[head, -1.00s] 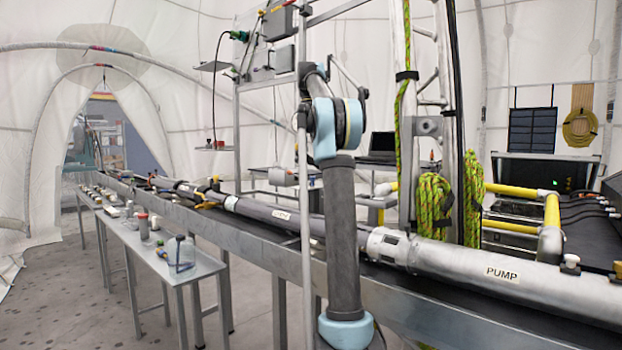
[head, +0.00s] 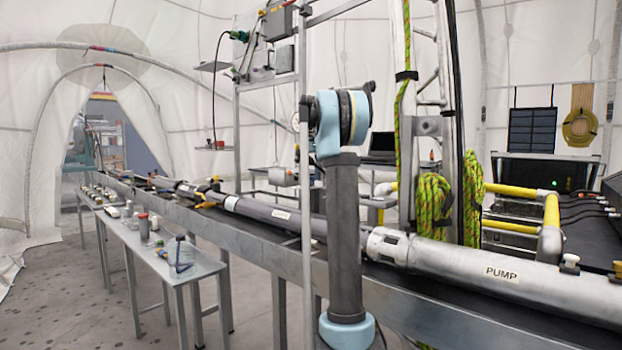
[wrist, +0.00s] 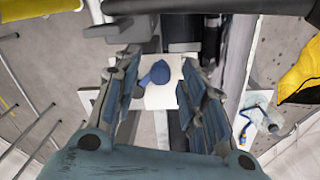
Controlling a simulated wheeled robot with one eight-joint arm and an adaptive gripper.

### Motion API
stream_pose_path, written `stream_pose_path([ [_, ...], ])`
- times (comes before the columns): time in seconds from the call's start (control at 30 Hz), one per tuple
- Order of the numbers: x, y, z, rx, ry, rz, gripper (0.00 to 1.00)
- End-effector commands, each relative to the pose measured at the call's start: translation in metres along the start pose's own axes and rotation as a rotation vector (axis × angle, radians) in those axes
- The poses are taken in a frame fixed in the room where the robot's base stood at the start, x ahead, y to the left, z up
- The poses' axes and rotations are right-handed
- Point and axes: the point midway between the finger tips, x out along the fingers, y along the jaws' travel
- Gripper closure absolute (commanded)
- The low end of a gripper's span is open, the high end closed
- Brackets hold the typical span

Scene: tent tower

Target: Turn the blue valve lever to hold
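A blue lever-like part (wrist: 156,74) with a rounded end shows in the wrist view, against a pale plate (wrist: 162,97). I take it to be the valve lever; its setting cannot be read. My gripper (wrist: 156,88) is open, with one finger to the left of the blue part and one to the right. The blue part appears between the fingertips, apart from both; how far beyond them it lies, I cannot tell. In the head view I cannot make out my gripper or the lever.
In the wrist view, dark bars cross just beyond the fingertips, and a yellow-and-black object (wrist: 300,75) is at the right. In the head view, a long grey pipe marked PUMP (head: 500,272) lies along a bench. A narrow side table (head: 206,266) holds bottles and small items.

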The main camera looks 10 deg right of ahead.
Motion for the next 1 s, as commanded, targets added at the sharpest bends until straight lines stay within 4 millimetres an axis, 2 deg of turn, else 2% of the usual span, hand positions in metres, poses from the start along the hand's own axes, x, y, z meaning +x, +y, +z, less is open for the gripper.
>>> stream_pose_path([
  [0.23,0.0005,-0.0001,0.0000,0.000,0.000,0.000,0.61],
  [0.4,0.0004,-0.0003,-0.0001,-0.001,0.000,0.000,1.00],
  [0.73,0.0002,-0.0026,-0.0015,0.013,0.000,0.000,1.00],
  [1.0,-0.0001,-0.0082,-0.0051,0.135,-0.007,0.000,1.00],
])
